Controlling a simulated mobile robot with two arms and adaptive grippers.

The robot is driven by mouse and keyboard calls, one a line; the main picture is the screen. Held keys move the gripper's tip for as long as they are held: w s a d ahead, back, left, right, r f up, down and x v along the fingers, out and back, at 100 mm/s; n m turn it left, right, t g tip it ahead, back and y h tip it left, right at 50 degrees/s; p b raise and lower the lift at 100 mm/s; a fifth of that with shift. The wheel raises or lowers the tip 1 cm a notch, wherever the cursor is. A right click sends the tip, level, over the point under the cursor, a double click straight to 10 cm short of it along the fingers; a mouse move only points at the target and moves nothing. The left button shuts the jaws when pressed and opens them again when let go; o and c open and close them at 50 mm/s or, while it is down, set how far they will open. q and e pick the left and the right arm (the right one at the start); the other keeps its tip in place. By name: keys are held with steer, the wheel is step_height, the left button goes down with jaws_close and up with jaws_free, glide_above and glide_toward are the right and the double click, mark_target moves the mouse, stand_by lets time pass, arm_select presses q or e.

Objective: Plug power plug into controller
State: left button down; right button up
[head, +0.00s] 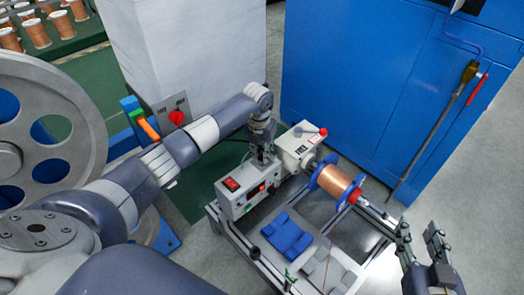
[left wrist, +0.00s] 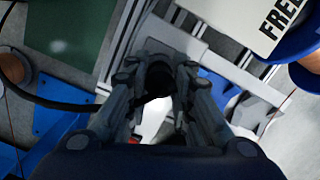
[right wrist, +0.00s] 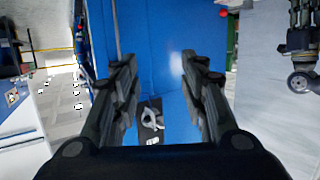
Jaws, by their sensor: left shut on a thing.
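The controller (head: 238,202) is a white box with a red switch and a small red display, standing on the metal frame. My left gripper (head: 262,158) points down at the back of the controller. In the left wrist view my left gripper (left wrist: 158,95) is shut on the dark power plug (left wrist: 158,76), with a black cable (left wrist: 55,104) running off to the left. The plug is hidden in the head view, and I cannot tell whether it touches the controller's socket. My right gripper (head: 420,243) is open and empty at the lower right; its fingers (right wrist: 158,85) stand apart.
A copper wire spool (head: 337,182) with blue flanges sits on a shaft beside a white motor box (head: 299,146). A blue bracket (head: 287,235) and a grey bracket (head: 328,268) lie on the frame. A blue cabinet (head: 370,90) stands behind; a large grey wheel (head: 35,75) is at left.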

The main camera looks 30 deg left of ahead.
arm_select(q)
steer(key=shift+f, duration=0.15)
arm_select(e)
steer(key=shift+w+a+r, duration=0.1)
steer(key=shift+r, duration=0.25)
steer(key=shift+w+r+t, duration=0.1)
steer(key=shift+r+t, duration=0.15)
steer(key=shift+t, duration=0.15)
arm_select(q)
steer(key=shift+f, duration=0.15)
arm_select(e)
steer(key=shift+w+a+r, duration=0.1)
steer(key=shift+a+r, duration=0.05)
steer(key=shift+r, duration=0.15)
arm_select(q)
steer(key=c, duration=1.3)
jaws_free()
arm_select(e)
steer(key=shift+r+t, duration=0.15)
steer(key=shift+t, duration=0.15)
arm_select(q)
steer(key=r, duration=0.4)
steer(key=s+r, duration=0.1)
steer(key=r, duration=0.7)
steer(key=shift+s, duration=0.2)
steer(key=shift+f, duration=0.1)
